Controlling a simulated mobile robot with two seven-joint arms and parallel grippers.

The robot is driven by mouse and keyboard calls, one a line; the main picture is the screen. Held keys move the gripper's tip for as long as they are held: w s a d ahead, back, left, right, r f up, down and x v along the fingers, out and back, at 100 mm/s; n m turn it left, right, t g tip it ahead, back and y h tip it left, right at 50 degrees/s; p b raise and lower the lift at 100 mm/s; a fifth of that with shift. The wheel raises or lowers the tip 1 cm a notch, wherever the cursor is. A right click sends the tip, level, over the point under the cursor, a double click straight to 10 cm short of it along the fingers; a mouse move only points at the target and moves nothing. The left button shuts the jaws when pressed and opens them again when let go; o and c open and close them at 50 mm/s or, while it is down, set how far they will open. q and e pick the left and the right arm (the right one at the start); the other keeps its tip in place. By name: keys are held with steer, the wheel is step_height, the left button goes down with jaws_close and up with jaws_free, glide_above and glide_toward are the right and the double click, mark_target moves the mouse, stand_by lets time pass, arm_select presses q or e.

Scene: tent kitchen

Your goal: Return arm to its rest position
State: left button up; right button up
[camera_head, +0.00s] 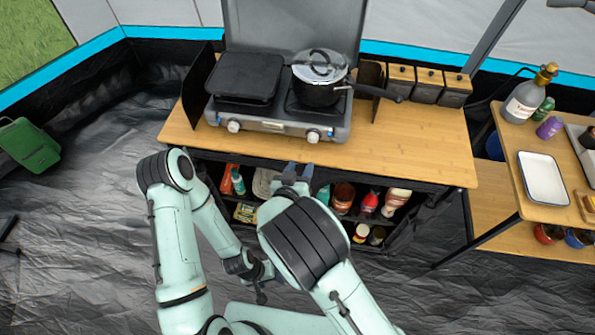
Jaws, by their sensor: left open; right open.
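My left arm (172,245) rises at the left and bends down toward the middle. My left gripper (262,290) is low in the picture, open and empty, above the floor in front of the shelf. My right arm (305,240) comes up from the bottom, its thick dark joint in the foreground. My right gripper (291,174) is open, near the front edge of the wooden table (415,140). Its fingertips are small and partly hidden by my own arm. I see nothing held in either gripper.
A camping stove (275,118) on the table carries a lidded pot (320,78) and a black griddle (245,76). Bottles and packets fill the shelf below. A side table with a white tray (543,178) stands right. Dark floor (480,290) is clear at lower right.

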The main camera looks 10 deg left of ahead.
stand_by(0.6)
steer(key=s+d+f+m+g+y, duration=0.1)
steer(key=s+d+f+g, duration=0.25)
steer(key=d+f, duration=0.45)
steer(key=s+d+f+m+g, duration=0.15)
steer(key=d+f+g, duration=0.25)
steer(key=d+f, duration=0.5)
steer(key=s+d+f+m+g+y, duration=0.1)
steer(key=s+f+g+y, duration=0.1)
steer(key=s, duration=0.8)
steer(key=s+d+f+m+g+y, duration=0.1)
steer(key=s+f+g+y, duration=0.2)
steer(key=s, duration=0.7)
step_height(320, 180, down, 4)
steer(key=shift+s+r+g, duration=0.25)
steer(key=shift+s+g, duration=0.15)
steer(key=shift+g, duration=0.65)
steer(key=shift+d+m, duration=0.1)
steer(key=shift+m, duration=0.15)
